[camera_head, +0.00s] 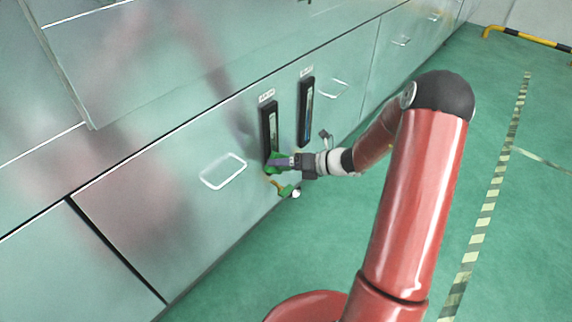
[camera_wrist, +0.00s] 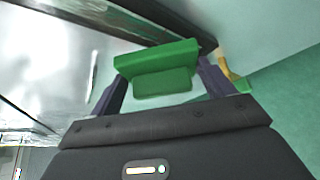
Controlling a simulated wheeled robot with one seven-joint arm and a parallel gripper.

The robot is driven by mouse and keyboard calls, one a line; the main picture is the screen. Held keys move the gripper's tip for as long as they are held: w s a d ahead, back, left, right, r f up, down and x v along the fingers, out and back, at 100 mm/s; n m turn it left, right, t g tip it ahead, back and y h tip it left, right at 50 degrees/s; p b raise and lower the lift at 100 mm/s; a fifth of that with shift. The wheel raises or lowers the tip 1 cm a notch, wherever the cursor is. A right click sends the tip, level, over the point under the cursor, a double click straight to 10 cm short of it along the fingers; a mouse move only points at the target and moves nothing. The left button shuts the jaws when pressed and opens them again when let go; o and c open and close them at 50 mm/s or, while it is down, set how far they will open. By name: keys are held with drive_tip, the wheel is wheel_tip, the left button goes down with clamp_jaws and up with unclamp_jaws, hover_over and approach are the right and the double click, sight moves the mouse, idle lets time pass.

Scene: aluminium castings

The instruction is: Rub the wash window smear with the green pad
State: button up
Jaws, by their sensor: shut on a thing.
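My gripper (camera_head: 284,161) is shut on the green pad (camera_head: 273,158), at the lower end of the left dark-framed window (camera_head: 269,124) in the cabinet front. In the wrist view the green pad (camera_wrist: 160,70) sits between my two purple-grey fingers, with a dark frame (camera_wrist: 115,18) just beyond it. Whether the pad touches the glass I cannot tell. A second dark-framed window (camera_head: 306,112) stands to the right. Each has a small label above, too small to read. I cannot make out a smear; the pad and gripper hide the left window's lower end.
A yellow and green fitting with a white end (camera_head: 288,191) sticks out low, just below my gripper; its yellow part (camera_wrist: 224,66) shows beside my right finger. A pale handle outline (camera_head: 223,171) is on the panel to the left. Green floor (camera_head: 320,220) is open at right.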

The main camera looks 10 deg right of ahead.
sight(280, 154)
drive_tip(key=shift+w+a, duration=0.45)
drive_tip(key=shift+w, duration=0.2)
drive_tip(key=shift+w+d+r+p, duration=0.6)
drive_tip(key=shift+d+r+p, duration=0.1)
drive_tip(key=shift+d+r, duration=0.15)
drive_tip(key=shift+w+d+r+p, duration=0.6)
drive_tip(key=shift+d+r+p, duration=0.1)
drive_tip(key=shift+r, duration=0.1)
drive_tip(key=shift+s+a, duration=0.6)
drive_tip(key=shift+a, duration=0.25)
drive_tip(key=shift+s+a, duration=0.6)
drive_tip(key=shift+a, duration=0.2)
drive_tip(key=shift+r, duration=1.6)
drive_tip(key=shift+w+d, duration=0.6)
drive_tip(key=shift+d, duration=0.25)
drive_tip(key=shift+w+d, duration=0.55)
drive_tip(key=shift+d, duration=0.3)
drive_tip(key=s+d, duration=0.3)
drive_tip(key=s, duration=0.2)
drive_tip(key=shift+d, duration=0.25)
